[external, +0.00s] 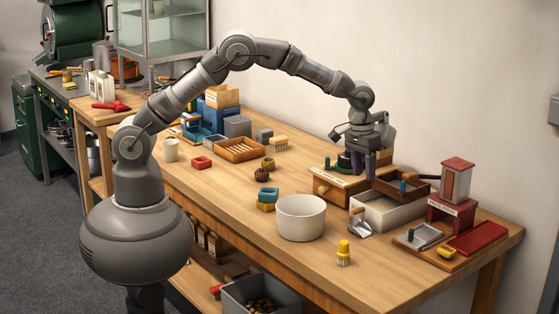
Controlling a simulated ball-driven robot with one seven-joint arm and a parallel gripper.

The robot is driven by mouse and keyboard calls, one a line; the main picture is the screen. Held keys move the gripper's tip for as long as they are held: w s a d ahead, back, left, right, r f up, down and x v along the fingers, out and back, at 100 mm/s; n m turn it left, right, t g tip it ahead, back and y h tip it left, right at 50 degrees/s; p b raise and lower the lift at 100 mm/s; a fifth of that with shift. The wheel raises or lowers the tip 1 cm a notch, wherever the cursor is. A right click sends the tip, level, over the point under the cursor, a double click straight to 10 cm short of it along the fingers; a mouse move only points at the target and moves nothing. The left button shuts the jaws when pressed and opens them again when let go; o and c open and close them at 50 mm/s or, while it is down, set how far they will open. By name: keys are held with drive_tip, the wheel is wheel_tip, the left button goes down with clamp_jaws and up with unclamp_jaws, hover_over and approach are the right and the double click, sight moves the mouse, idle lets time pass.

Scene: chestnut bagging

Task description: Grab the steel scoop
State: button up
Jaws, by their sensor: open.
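The steel scoop (361,228) appears as a small shiny metal piece at the front left corner of the white rectangular bin (388,215). It looks tilted against the bin, though I cannot tell whether it touches it. My gripper (363,167) points down above the wooden box with a green part on top (333,188), behind and above the scoop. Its jaws are open, with dark purplish fingers, and they are apart from the scoop. I cannot tell whether the fingers touch anything behind them.
A white round tub (301,218) stands left of the scoop, and a yellow-topped brush (343,253) stands in front. A brown wooden tray with a handle (403,186) rests over the bin. A red-roofed stand (456,185) is at right. The table's front middle is fairly clear.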

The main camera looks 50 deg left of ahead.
sight(356, 210)
drive_tip(key=shift+g+y, duration=0.3)
drive_tip(key=shift+g, duration=0.2)
drive_tip(key=s+f, duration=0.1)
drive_tip(key=f, duration=0.1)
drive_tip(key=d+f, duration=0.1)
drive_tip(key=f, duration=0.1)
drive_tip(key=s+f, duration=0.1)
drive_tip(key=f, duration=0.2)
drive_tip(key=shift+s+d+f+b, duration=0.1)
drive_tip(key=shift+s+d+b, duration=0.2)
drive_tip(key=shift+b, duration=0.1)
drive_tip(key=f, duration=0.1)
drive_tip(key=f+b, duration=0.1)
drive_tip(key=f, duration=0.1)
drive_tip(key=f+b, duration=0.1)
drive_tip(key=shift+s+a+f, duration=0.2)
drive_tip(key=shift+a+f, duration=0.1)
drive_tip(key=shift+a, duration=0.05)
drive_tip(key=shift+f, duration=0.4)
drive_tip(key=shift+r, duration=0.1)
clamp_jaws()
